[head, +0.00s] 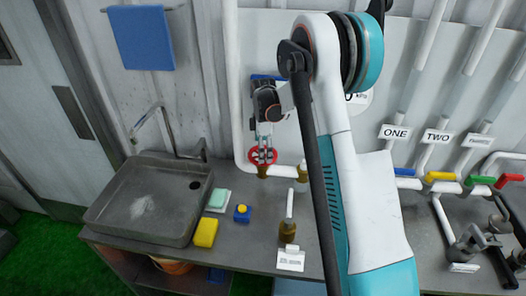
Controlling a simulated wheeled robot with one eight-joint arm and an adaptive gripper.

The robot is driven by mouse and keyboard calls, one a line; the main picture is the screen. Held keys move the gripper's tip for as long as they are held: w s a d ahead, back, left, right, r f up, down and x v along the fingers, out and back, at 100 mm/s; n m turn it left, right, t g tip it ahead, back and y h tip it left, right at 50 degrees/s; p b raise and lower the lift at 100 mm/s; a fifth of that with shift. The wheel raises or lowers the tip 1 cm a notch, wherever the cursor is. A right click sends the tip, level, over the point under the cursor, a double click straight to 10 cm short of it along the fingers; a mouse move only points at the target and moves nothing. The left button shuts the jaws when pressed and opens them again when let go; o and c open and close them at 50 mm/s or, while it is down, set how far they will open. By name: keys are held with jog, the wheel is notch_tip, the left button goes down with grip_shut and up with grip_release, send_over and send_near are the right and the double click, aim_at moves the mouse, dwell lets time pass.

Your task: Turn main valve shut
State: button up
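A red round valve wheel (263,156) sits on the white pipe (280,171) that bends along the back of the bench, beside a brass fitting. No readable label names it as the main valve. My gripper (264,143) points down at the wheel, with its fingertips at or just above the wheel's upper edge. Whether they touch it is too small to tell. My arm comes from the lower right and hides part of the wall and a round sign (360,102).
A metal sink (112,205) with a tap stands left, with a yellow sponge (205,232) and a blue-yellow block (241,213) beside it. A brass-ended pipe (287,231) stands right of them. Coloured-handled valves (441,177) under signs ONE (395,133) and TWO (437,137) line the right.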

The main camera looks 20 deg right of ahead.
jog(key=shift+f, duration=0.35)
jog(key=c, duration=0.8)
jog(key=shift+s+r, duration=0.1)
jog(key=shift+s, duration=0.1)
jog(key=shift+c, duration=0.9)
